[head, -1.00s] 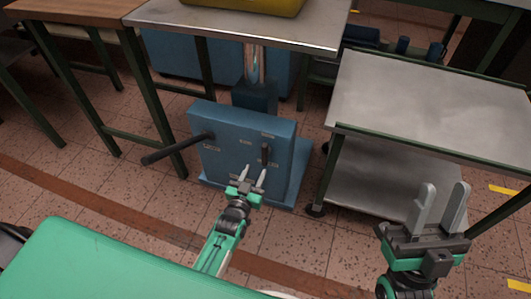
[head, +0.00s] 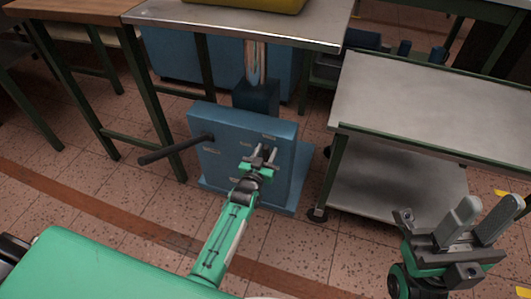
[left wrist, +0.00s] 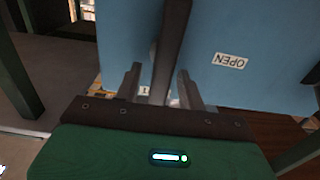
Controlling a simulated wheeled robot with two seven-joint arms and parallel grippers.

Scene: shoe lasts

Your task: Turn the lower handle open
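The blue pedestal box (head: 225,135) stands on the floor under the metal-topped table. A long black handle (head: 176,150) sticks out to the left from its upper left. The lower handle, a dark bar (left wrist: 170,45), is on the right of the same face; my left gripper mostly hides it in the head view. My left gripper (head: 264,153) is at that handle. In the left wrist view its open fingers (left wrist: 160,88) stand on either side of the bar, with gaps visible. My right gripper (head: 478,220) is open and empty at the right, away from the box.
An upside-down OPEN label (left wrist: 229,61) is on the blue face beside the bar. A metal cart (head: 430,105) stands right of the box. A wooden-topped table (head: 70,10) is at the left. Tiled floor in front of the box is free.

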